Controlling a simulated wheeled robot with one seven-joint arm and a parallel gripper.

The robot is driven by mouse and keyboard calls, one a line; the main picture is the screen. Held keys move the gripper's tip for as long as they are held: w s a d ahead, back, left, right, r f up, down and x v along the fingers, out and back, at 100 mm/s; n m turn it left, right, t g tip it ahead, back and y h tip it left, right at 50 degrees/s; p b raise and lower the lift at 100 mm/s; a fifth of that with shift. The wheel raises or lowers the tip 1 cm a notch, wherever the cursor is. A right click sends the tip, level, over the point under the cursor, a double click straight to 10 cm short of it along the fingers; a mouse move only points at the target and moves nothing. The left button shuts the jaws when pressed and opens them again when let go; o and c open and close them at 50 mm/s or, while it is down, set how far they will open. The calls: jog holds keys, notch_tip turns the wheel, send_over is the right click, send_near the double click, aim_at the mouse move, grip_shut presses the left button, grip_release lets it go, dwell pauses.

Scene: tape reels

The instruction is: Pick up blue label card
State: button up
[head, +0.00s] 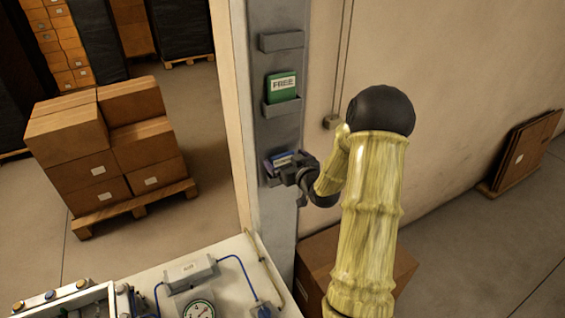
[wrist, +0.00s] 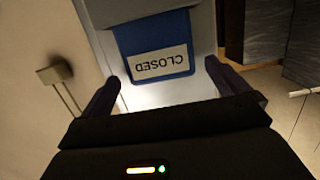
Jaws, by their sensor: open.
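The blue label card (wrist: 153,30) reads CLOSED and shows upside down in the wrist view, in front of a grey post. In the head view the blue card (head: 283,158) sits low on the grey post (head: 272,215), mostly hidden behind my gripper (head: 287,171). My gripper (wrist: 162,72) is open in the wrist view, with one dark finger to each side of the card's lower part. I see no finger clearly touching it.
A green FREE card (head: 283,84) stands in a holder above, with an empty holder (head: 282,41) higher up. A white bench (head: 235,250) with a pressure gauge (head: 198,309) is below left. A cardboard box (head: 318,262) stands right of the post's foot.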

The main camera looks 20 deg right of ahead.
jog(key=shift+w+a+f, duration=0.1)
jog(key=shift+w+f, duration=0.05)
jog(key=shift+w, duration=0.5)
jog(key=c, duration=1)
